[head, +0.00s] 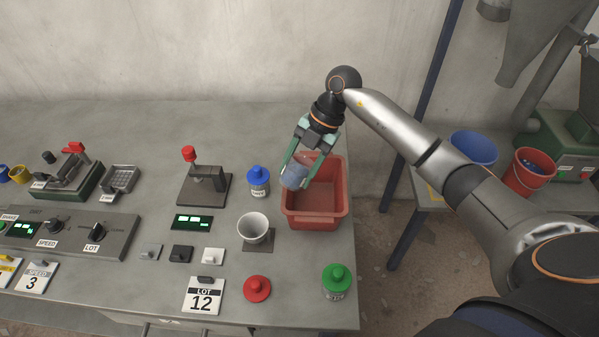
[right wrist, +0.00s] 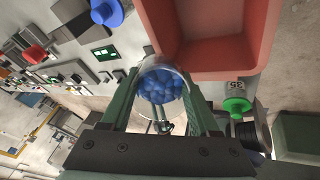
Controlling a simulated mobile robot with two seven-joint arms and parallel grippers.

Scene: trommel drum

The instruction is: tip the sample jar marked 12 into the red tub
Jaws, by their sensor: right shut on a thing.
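My right gripper (head: 299,168) is shut on a clear sample jar (head: 293,178), which is tilted over the left part of the red tub (head: 315,224). In the right wrist view the gripper (right wrist: 160,105) has a finger on each side of the jar (right wrist: 160,84), and blue pieces fill much of it. The jar's mark cannot be read. The red tub, also in the right wrist view (right wrist: 214,62), shows a bare floor where visible. A card (head: 203,297) reading "LOT 12" lies at the table's front. My left gripper is out of view.
A blue-lidded jar (head: 258,180) and a white cup (head: 253,228) stand left of the tub. A green-lidded jar (head: 336,280) is in front of it, and a red knobbed lid (head: 257,288) is at the front. The table's right edge is close to the tub.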

